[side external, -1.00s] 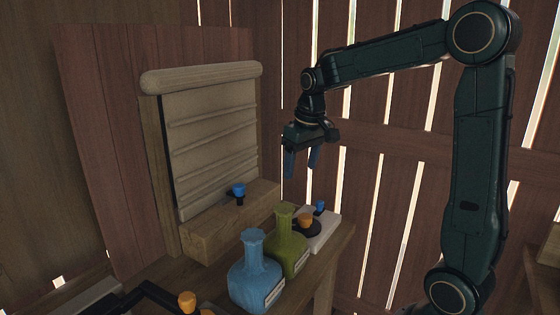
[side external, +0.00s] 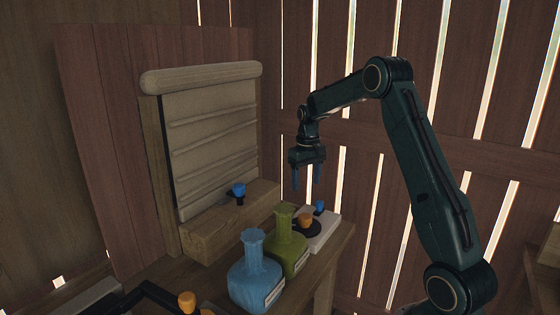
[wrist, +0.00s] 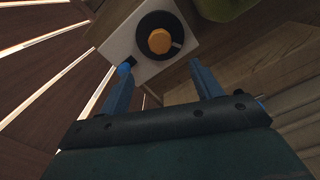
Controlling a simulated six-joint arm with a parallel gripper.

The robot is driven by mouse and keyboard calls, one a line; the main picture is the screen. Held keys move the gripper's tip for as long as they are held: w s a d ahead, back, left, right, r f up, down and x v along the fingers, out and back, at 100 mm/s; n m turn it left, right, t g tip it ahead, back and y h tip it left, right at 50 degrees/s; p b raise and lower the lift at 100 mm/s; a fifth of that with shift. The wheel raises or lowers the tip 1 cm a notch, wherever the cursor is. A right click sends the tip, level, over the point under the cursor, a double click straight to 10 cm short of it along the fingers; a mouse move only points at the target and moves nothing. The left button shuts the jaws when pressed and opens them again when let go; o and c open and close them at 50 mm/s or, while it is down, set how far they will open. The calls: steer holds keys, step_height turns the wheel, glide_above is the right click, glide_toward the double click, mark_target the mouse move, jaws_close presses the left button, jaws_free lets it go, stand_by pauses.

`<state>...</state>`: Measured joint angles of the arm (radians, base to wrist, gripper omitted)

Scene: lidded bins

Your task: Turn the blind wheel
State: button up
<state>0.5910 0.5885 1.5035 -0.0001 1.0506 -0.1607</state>
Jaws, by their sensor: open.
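A black wheel (side external: 314,230) with an orange knob (side external: 305,220) sits on a white base (side external: 325,236) at the table's far right end. The green flask partly hides it in the side view. In the wrist view, the wheel (wrist: 147,27) with its orange knob (wrist: 159,41) lies at the top, just beyond the fingertips. My gripper (side external: 307,187) is open and empty, fingers down, above the wheel and apart from it. The blind (side external: 210,140) hangs lowered from a roller behind the table.
A green flask (side external: 286,245) and a blue flask (side external: 257,275) stand left of the wheel. A blue knob (side external: 319,205) shows by the white base; another blue knob (side external: 238,190) is on the wooden block (side external: 225,225). An orange-tipped black handle (side external: 187,302) is at front left.

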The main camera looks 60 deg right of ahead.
mark_target(305, 216)
steer(key=shift+f, duration=0.15)
step_height(305, 216, down, 14)
steer(key=shift+r, duration=0.25)
stand_by(0.5)
steer(key=c, duration=1)
